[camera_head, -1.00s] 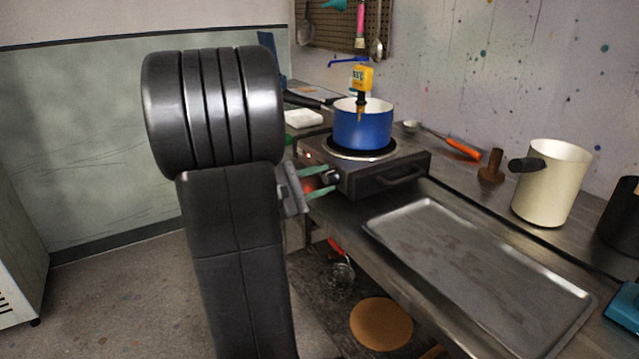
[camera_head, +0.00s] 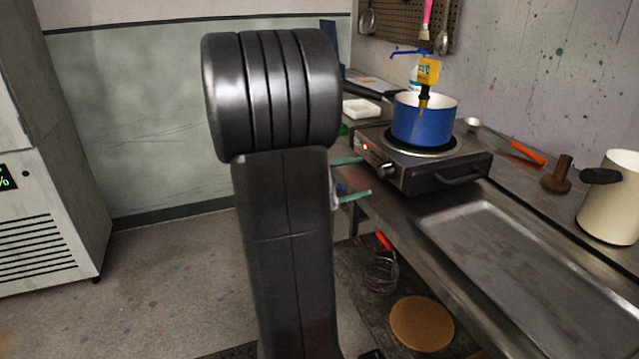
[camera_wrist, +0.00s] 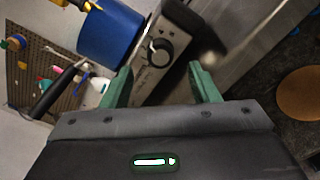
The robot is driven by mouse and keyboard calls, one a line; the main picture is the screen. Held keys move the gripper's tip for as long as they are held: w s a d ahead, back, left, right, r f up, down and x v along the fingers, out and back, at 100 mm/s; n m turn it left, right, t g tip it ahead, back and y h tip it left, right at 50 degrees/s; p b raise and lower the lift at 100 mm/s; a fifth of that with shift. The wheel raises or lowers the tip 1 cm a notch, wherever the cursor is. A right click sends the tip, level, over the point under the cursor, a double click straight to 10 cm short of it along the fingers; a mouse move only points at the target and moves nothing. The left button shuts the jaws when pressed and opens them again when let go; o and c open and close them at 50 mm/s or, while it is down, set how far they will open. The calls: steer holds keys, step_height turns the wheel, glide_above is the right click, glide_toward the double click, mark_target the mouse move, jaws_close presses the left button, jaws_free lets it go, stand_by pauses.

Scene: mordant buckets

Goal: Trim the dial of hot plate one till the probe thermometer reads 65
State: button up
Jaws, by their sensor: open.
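The hot plate (camera_head: 421,163) stands on the steel bench, with a blue pot (camera_head: 420,122) on its ring. Its dial (camera_head: 388,170) is on the front panel, near a small red light; the dial (camera_wrist: 160,47) also shows in the wrist view, black with a pale mark. A yellow probe thermometer (camera_head: 428,73) stands in the pot; its reading is too small to make out. My gripper (camera_head: 358,177) is open and empty, its green fingers apart and short of the dial. In the wrist view the dial lies beyond the fingertips of my gripper (camera_wrist: 161,77), between them.
A steel tray (camera_head: 450,225) lies right of the hot plate. A cream jug (camera_head: 612,205) and a brown wooden piece (camera_head: 557,177) stand farther right. A whisk (camera_head: 382,272) and a round brown board (camera_head: 421,323) are on the lower shelf. Floor at left is clear.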

mark_target(381, 172)
steer(key=v, duration=0.9)
steer(key=shift+p, duration=0.35)
steer(key=shift+d, duration=0.2)
steer(key=b+x, duration=0.1)
steer(key=x, duration=1.2)
steer(key=shift+w+d, duration=0.15)
steer(key=shift+d, duration=0.1)
